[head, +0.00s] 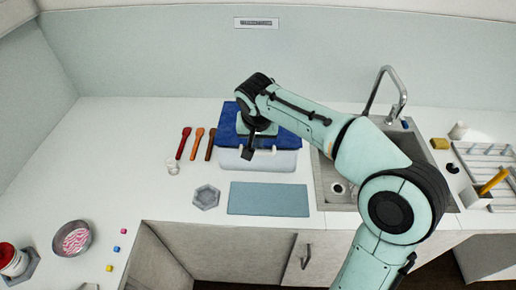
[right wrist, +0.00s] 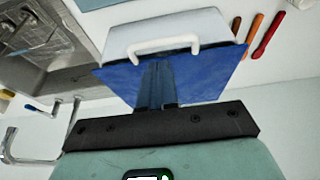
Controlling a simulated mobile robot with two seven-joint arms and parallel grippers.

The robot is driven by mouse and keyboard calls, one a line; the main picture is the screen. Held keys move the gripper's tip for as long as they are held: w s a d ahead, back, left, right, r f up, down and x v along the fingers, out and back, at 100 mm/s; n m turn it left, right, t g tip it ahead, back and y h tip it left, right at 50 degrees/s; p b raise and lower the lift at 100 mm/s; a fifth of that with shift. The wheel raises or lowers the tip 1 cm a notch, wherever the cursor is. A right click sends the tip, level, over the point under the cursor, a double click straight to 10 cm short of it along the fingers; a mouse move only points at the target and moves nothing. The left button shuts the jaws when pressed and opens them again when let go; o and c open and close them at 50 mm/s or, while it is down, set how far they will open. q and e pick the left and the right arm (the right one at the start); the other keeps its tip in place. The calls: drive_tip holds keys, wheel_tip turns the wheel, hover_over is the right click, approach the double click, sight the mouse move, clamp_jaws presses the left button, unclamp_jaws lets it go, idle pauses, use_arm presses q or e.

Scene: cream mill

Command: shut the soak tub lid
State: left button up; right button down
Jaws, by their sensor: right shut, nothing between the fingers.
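The soak tub (head: 285,161) is a white box on the counter behind the blue-grey mat. Its blue lid (head: 227,130) lies over the top and looks about level; I cannot tell whether a small gap is left under it. In the right wrist view the lid (right wrist: 215,75) spreads below my fingers, beside the white tub wall (right wrist: 200,25) with its white handle (right wrist: 165,46). My right gripper (head: 249,155) is shut and empty, over the front part of the lid. Its fingers (right wrist: 157,80) point across the lid towards the handle side; contact is unclear. My left gripper is out of view.
Red, orange and brown spoons (head: 198,141) and a small glass (head: 172,167) lie left of the tub. A hexagonal dish (head: 206,196) and a blue-grey mat (head: 268,199) are in front. The sink (head: 328,187) with its tap (head: 397,88) is to the right.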

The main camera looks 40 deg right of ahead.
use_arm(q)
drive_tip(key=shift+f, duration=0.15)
use_arm(e)
drive_tip(key=shift+s+a+x, duration=0.15)
drive_tip(key=shift+x, duration=0.95)
drive_tip(key=shift+s+a+x, duration=0.1)
drive_tip(key=shift+s+x, duration=0.05)
drive_tip(key=shift+x, duration=1)
drive_tip(key=shift+f, duration=0.15)
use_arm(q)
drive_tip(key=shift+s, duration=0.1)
